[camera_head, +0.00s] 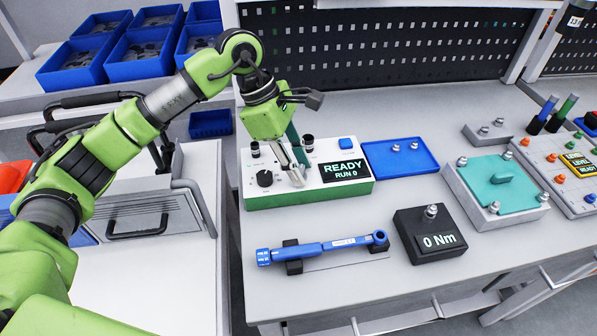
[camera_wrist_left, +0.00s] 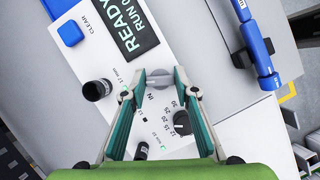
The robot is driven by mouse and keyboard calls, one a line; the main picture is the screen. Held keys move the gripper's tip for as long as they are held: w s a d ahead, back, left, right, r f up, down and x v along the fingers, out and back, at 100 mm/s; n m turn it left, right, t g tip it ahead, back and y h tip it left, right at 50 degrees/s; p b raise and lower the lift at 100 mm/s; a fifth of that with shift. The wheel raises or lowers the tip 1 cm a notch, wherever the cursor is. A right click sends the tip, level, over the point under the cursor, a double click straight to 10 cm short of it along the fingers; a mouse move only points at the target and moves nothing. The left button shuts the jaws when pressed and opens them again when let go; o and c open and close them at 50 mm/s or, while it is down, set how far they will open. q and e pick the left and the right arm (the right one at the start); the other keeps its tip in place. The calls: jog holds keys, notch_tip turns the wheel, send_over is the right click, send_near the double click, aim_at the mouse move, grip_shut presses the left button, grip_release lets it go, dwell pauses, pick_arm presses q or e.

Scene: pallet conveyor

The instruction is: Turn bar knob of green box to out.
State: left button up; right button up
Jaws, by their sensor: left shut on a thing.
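The green box (camera_head: 352,192) has a white top with a display reading "READY RUN 0". Its grey bar knob (camera_wrist_left: 160,79) shows in the left wrist view, with the letters "IN" printed beside it. My left gripper (camera_head: 296,180) points down onto the box top. In the left wrist view, the left gripper (camera_wrist_left: 160,76) has its two fingertips on either side of the bar knob, shut on it. In the head view the gripper mostly hides this knob. My right gripper is in neither view.
A round black dial (camera_head: 264,178) and black posts (camera_head: 308,144) stand close around the gripper on the box. A blue button (camera_head: 346,143) is behind the display. A blue torque wrench (camera_head: 325,247) and a "0 Nm" unit (camera_head: 430,235) lie in front; a blue tray (camera_head: 400,156) is at right.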

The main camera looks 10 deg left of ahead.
pick_arm(q)
jog(key=shift+m, duration=0.4)
jog(key=shift+r+b, duration=0.1)
jog(key=shift+b, duration=0.2)
jog(key=o, duration=1.1)
jog(key=v, duration=1.2)
jog(key=shift+w, duration=0.25)
